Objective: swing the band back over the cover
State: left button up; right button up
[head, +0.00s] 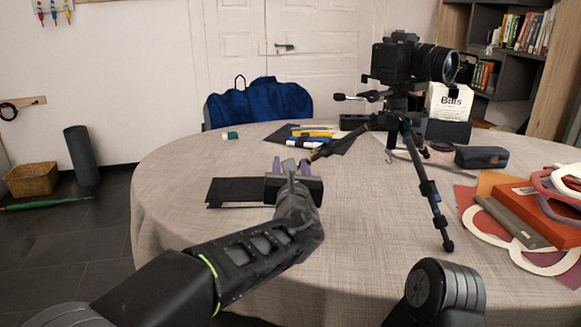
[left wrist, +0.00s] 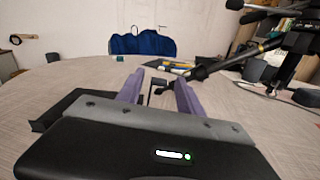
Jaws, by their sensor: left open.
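A flat black notebook-like item with a dark cover (head: 238,191) lies on the table. Its left part shows, and my left arm and gripper hide the rest. In the left wrist view its dark edge (left wrist: 62,108) shows at left, beside my gripper body. My left gripper (head: 290,167) is open, its purple fingers apart and pointing away over the item's right end. In the left wrist view a small dark shape stands between or just beyond the fingertips (left wrist: 158,84). I cannot tell whether it is the band. No band is clear elsewhere. My right gripper is out of view.
A camera (head: 408,60) on a tripod (head: 428,190) stands to the right, one leg reaching toward my gripper. Pens on a dark pouch (head: 340,142) lie behind. Red folders and white cutouts (head: 530,215) lie at right. The table front (head: 350,240) is clear.

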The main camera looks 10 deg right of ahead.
pick_arm(q)
jog(key=s+a, duration=0.1)
jog(key=s, duration=0.6)
jog(key=shift+s+p, duration=0.35)
jog(key=shift+a, duration=0.1)
